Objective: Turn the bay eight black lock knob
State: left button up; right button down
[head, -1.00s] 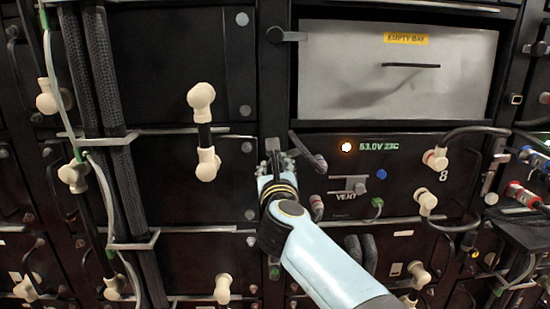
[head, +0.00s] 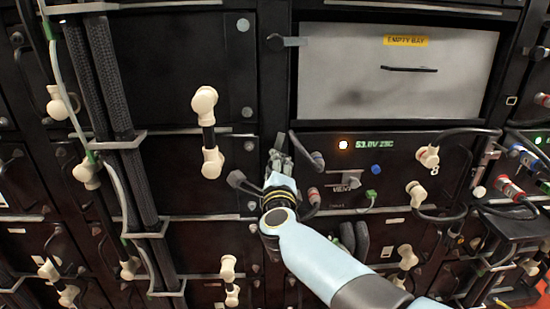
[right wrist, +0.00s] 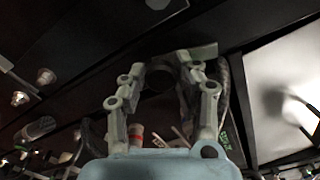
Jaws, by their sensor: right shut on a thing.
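The bay eight panel (head: 395,168) is dark, with a lit amber lamp, a green "53.0V 23C" readout and an 8 at its right. My right gripper (head: 278,158) is at the panel's upper left edge, below the empty bay. In the right wrist view its two fingers (right wrist: 166,74) are closed around the dark, round lock knob (right wrist: 158,80). A grey metal piece (right wrist: 198,52) lies just beyond the right fingertip. In the head view the fingers mostly hide the knob, so its angle cannot be read. My left gripper is not in view.
A black handle (head: 317,160) is close right of my gripper. Cream connectors (head: 427,156) with black cables are farther right, and another cream link (head: 211,162) is to the left. The grey empty bay cover (head: 350,80) is above. Braided cables (head: 110,90) run down the left side.

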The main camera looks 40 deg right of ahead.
jog(key=shift+r+n+p, duration=0.1)
jog(key=shift+n+p, duration=0.8)
jog(key=shift+n, duration=0.7)
jog(key=c, duration=1)
grip_release()
jog(key=shift+w, duration=0.1)
jog(key=shift+o, duration=0.3)
jog(key=shift+w, duration=0.1)
